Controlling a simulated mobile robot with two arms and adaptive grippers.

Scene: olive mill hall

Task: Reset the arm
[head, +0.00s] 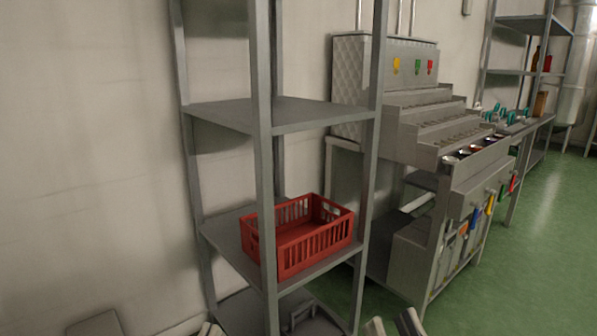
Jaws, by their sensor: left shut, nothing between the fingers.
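My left gripper (211,329) shows only as pale fingertips at the bottom edge, left of the shelf's lowest board. The tips are close together, shut with nothing between them. My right gripper (392,325) shows as two pale fingertips at the bottom edge, right of the shelf's front post. They stand apart with an empty gap. Most of both grippers and arms is cut off below the picture.
A grey metal shelf rack (262,170) stands close in front. A stepped metal machine (420,130) stands behind to the right. Green floor (540,230) is clear at the right.

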